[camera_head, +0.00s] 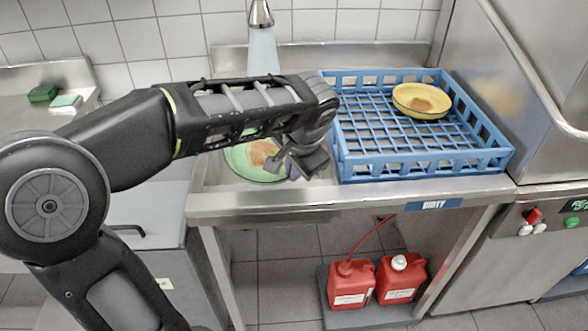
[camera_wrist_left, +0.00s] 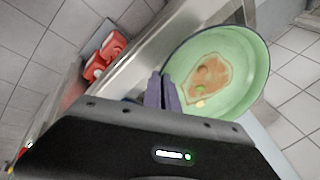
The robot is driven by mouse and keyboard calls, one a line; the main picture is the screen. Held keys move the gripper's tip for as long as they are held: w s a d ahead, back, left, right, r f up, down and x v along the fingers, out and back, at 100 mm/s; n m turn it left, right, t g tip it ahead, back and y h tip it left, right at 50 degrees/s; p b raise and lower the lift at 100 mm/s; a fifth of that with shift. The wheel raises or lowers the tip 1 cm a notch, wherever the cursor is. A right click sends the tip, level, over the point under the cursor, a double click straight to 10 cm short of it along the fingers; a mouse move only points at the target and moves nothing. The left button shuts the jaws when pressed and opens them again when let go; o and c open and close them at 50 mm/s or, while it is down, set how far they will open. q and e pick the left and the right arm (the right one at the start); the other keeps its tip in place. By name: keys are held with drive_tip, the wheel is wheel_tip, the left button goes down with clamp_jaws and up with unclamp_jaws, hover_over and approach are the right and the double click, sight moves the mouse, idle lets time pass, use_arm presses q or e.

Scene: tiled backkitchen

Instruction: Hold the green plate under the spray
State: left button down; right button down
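The green plate (camera_head: 240,163) is partly behind my left arm in the head view, over the sink. It also shows in the left wrist view (camera_wrist_left: 246,72), with an orange-brown stain and small scraps on its face. My left gripper (camera_head: 296,166) is at the plate's right edge. In the left wrist view its purple fingers (camera_wrist_left: 164,92) are close together on the rim, shut on the plate. The spray nozzle (camera_head: 260,14) hangs above, and a pale blue spray (camera_head: 263,52) comes down from it behind my forearm. Where the spray lands is hidden. My right gripper is not in view.
A blue rack (camera_head: 345,165) stands right of the sink, holding a yellow plate (camera_head: 408,99) with a brown stain. Green sponges (camera_head: 43,93) lie on the left counter. Red canisters (camera_head: 351,284) stand below. A steel machine (camera_head: 520,90) bounds the right side.

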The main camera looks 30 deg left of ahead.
use_arm(q)
drive_tip(key=shift+a+r, duration=0.1)
drive_tip(key=w+a+f+p, duration=0.1)
drive_tip(key=w+a+p, duration=0.9)
drive_tip(key=w, duration=0.7)
drive_tip(key=shift+w+a+f, duration=0.15)
drive_tip(key=shift+w+a, duration=0.1)
drive_tip(key=shift+a, duration=1.35)
drive_tip(key=shift+s, duration=0.1)
